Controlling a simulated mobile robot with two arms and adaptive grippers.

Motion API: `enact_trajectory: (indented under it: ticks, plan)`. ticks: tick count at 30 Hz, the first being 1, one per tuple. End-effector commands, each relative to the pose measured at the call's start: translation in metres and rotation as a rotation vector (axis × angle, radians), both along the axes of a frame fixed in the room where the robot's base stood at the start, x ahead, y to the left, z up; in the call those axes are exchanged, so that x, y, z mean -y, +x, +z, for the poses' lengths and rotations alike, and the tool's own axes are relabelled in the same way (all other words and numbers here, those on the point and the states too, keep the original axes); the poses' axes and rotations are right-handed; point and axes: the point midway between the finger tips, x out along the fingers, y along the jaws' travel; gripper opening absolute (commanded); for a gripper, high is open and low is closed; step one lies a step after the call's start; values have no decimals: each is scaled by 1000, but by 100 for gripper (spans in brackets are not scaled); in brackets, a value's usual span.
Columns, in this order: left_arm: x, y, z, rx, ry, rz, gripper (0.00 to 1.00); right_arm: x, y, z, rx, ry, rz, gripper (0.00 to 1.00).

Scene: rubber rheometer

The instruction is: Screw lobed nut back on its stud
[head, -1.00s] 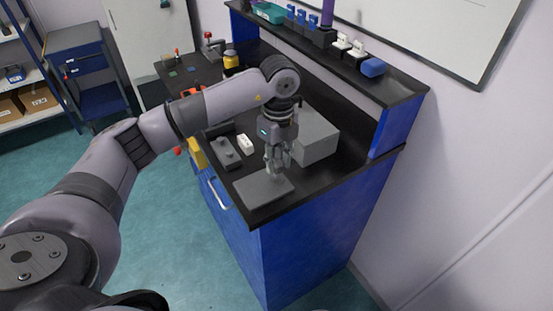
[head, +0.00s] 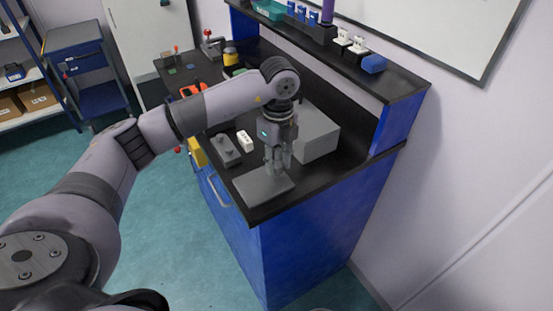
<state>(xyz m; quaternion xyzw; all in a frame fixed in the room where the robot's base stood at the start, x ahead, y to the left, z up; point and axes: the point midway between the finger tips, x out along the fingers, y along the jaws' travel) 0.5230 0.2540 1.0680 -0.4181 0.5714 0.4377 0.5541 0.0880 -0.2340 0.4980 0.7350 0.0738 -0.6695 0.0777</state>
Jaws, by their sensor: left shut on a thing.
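My left gripper (head: 279,163) points down over the grey plate-like block (head: 265,186) near the front corner of the black bench top. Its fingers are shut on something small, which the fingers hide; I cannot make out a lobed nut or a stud. The fingertips are close above the block's back part; I cannot tell whether they touch it. A grey base with round knobs (head: 225,150) lies to the left of the gripper. My right gripper is not in view.
A large grey box (head: 316,134) stands right behind the gripper. A small white block (head: 245,141) lies to its left. A raised shelf (head: 400,86) with a blue item (head: 373,64) runs along the back. The bench's front right edge (head: 300,196) is close by.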

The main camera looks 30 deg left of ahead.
Motion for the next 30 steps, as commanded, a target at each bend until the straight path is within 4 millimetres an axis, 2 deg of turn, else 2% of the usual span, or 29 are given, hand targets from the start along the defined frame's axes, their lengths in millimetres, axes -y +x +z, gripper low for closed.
enact_trajectory:
  ticks: [11,12,22,28,30]
  plan:
    - [0,0,-13,0,0,0,3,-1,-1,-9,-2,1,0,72]
    - [0,0,-12,0,0,0,28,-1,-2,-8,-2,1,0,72]
    - [0,0,-11,0,0,0,50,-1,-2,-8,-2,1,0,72]
    - [0,0,-11,1,0,0,50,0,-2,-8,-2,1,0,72]
    - [0,0,-11,0,0,0,46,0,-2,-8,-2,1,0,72]
